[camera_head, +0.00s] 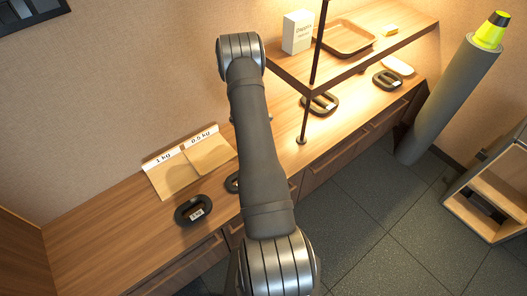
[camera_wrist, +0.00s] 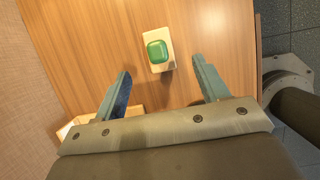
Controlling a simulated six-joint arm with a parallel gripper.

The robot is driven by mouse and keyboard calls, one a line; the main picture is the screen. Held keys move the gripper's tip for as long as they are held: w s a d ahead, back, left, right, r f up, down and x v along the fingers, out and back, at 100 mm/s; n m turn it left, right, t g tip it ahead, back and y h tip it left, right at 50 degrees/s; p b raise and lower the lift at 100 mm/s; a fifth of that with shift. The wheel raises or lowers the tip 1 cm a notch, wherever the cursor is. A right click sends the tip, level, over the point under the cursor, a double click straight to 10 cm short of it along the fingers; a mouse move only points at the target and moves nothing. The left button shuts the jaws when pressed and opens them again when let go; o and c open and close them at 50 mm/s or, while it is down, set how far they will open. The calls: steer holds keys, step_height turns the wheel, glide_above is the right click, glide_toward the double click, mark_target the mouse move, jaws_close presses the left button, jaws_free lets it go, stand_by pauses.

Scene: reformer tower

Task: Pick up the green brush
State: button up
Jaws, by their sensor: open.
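In the wrist view, a rounded green item (camera_wrist: 157,50), which looks like the green brush, sits on a small cream block or base (camera_wrist: 165,34) over a wooden surface. My gripper (camera_wrist: 161,68) is open and empty. Its two fingers point towards the green item, one to its lower left and one to its lower right, with no visible contact. I cannot tell the height of the fingertips above the surface. In the head view my arm hides the gripper, and the green item does not show.
The long wooden counter (camera_head: 90,235) holds black weights (camera_head: 193,210) and labelled mats (camera_head: 172,178). A raised shelf (camera_head: 385,48) with thin dark posts carries a white box (camera_head: 297,32) and a wooden tray (camera_head: 345,39). A grey roll (camera_head: 447,100) and a wooden unit (camera_head: 485,200) stand at right.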

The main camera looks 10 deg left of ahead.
steer(key=shift+x, duration=4.75)
steer(key=shift+a, duration=0.2)
steer(key=shift+c, duration=0.2)
steer(key=c, duration=1.1)
steer(key=shift+c, duration=0.2)
steer(key=shift+w+r, duration=0.1)
steer(key=shift+r, duration=0.05)
steer(key=shift+r, duration=0.5)
steer(key=r, duration=0.1)
steer(key=d+r, duration=0.1)
steer(key=r, duration=0.1)
steer(key=shift+r, duration=0.25)
steer(key=s+d+r, duration=0.4)
steer(key=d+r, duration=0.2)
steer(key=d, duration=0.3)
steer(key=shift+s+d, duration=0.3)
steer(key=shift+d, duration=0.1)
